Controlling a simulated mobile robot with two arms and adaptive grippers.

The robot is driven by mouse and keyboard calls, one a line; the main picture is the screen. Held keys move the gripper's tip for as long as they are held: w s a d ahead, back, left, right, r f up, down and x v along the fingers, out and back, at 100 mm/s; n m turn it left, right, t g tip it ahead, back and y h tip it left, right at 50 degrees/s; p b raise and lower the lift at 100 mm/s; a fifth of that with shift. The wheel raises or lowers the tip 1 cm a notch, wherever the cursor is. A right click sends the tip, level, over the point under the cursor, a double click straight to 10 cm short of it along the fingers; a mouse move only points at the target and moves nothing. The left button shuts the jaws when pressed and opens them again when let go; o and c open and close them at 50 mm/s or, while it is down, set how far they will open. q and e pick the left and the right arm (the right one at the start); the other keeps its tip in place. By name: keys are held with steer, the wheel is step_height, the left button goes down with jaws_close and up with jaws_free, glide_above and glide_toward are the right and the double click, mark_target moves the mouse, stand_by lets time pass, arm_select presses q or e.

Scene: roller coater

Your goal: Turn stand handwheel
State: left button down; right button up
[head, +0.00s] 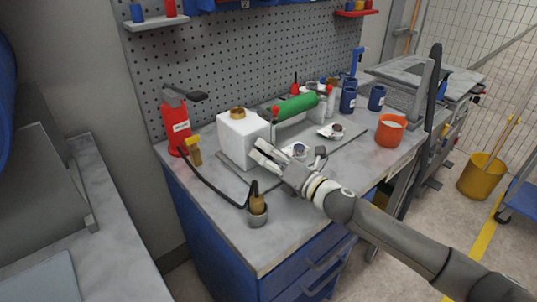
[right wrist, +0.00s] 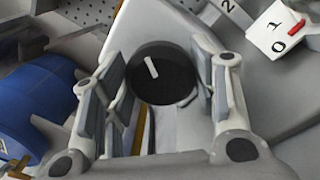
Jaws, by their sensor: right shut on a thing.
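In the right wrist view, a black round knob (right wrist: 165,75) with a white bar mark sits between the fingers of my right gripper (right wrist: 160,85). The fingers flank it on both sides and are shut on it. It is the only wheel-like part in that view; whether it is the stand handwheel I cannot tell for certain. In the head view, my right gripper (head: 265,157) reaches in from the right to the front of a white box (head: 238,142) with a brass cap. The gripper hides the knob there. My left gripper is not in view.
A green roller (head: 295,106) lies behind the gripper. A switch marked 0 and 1 (right wrist: 272,32) and a blue cylinder (right wrist: 38,105) flank the wrist view.

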steer(key=o, duration=1)
steer(key=v, duration=1)
steer(key=shift+s+d+f, duration=0.15)
steer(key=shift+s+d, duration=0.05)
steer(key=shift+v, duration=0.75)
steer(key=shift+c, duration=0.3)
